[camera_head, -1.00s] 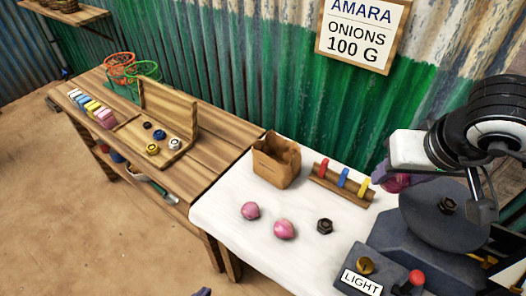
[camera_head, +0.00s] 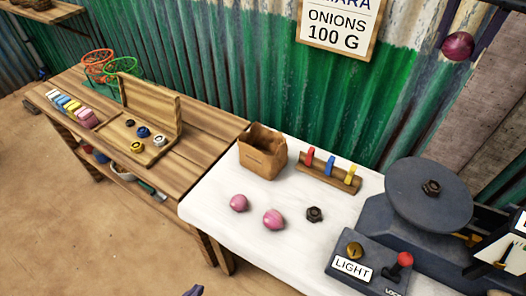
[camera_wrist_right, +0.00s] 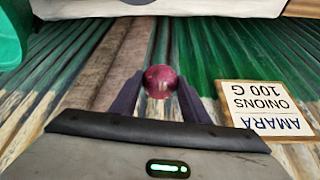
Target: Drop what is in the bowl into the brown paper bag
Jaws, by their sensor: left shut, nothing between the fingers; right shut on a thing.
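The brown paper bag (camera_head: 262,150) stands upright and open on the white table, behind two pink onions (camera_head: 238,203) (camera_head: 273,219). The dark, shallow round pan (camera_head: 430,210) of the scale is the nearest thing to a bowl that I see; a dark hex nut (camera_head: 431,188) lies in it. My right gripper (camera_head: 460,36) is shut on a purple-red onion (camera_head: 458,46), held high at the upper right, well above the pan and away from the bag. The right wrist view shows this onion (camera_wrist_right: 160,82) between both fingers. Only a tip of my left gripper (camera_head: 194,291) shows, at the bottom edge; it is shut and empty.
A wooden rack with red, blue and yellow clips (camera_head: 329,172) stands between bag and scale. Another hex nut (camera_head: 314,214) lies on the table. The scale's control box (camera_head: 368,268) has a red-knobbed lever. A wooden bench (camera_head: 190,140) adjoins at left. A corrugated wall runs behind.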

